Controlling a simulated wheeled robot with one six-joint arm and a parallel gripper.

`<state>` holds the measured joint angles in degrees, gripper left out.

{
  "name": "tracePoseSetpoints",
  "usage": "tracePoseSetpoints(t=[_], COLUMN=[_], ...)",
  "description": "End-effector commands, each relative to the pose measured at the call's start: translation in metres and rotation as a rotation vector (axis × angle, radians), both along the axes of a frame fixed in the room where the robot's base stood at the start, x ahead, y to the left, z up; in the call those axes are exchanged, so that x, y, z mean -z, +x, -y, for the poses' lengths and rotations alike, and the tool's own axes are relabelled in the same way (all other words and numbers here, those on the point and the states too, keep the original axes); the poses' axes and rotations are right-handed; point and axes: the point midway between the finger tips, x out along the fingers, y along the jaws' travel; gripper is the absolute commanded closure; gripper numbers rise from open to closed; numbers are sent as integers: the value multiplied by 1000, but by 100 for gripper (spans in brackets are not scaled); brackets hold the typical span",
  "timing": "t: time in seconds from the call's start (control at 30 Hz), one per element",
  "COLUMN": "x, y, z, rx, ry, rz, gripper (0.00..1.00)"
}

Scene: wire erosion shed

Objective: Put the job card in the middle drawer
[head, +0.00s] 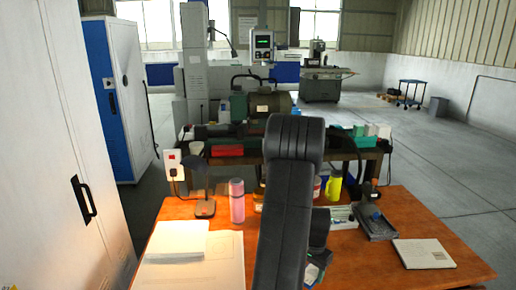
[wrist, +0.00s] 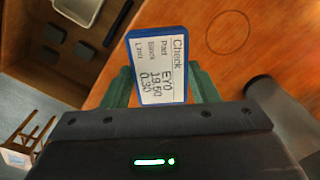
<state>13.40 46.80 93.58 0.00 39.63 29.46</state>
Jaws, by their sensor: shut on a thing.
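In the wrist view my gripper (wrist: 163,86) has green fingers shut on the job card (wrist: 160,62), a white card with a blue border and printed lines, "Check" among them. The card stands out beyond the fingertips, its printed face toward the camera. An open wooden drawer (wrist: 28,68) shows at the upper left of the wrist view, apart from the card, with a pale tray and dark blocks inside. I cannot tell which drawer of the stack it is. In the head view my arm hides much of the desk's middle, and the drawers do not show.
A wooden stool (wrist: 22,148) stands at the lower left of the wrist view. A white cabinet (head: 60,150) stands left of the desk.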

Motion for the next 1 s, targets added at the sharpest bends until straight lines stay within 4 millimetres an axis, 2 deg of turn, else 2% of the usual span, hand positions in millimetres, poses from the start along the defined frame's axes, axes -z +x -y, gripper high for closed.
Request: tracePoseSetpoints(t=[0.03,0.2,0.3,0.43,0.63,1.0], x=[3,13,18,23,26,27], y=[7,21,25,27,27,26], z=[-22,-85,-117,-149,-171,-170], rx=[-85,-362,-504,-642,-742,-745], ry=[0,0,0,0,0,0], rz=[-1,-2,-2,-2,0,1], gripper=[69,69,69,69,69,69])
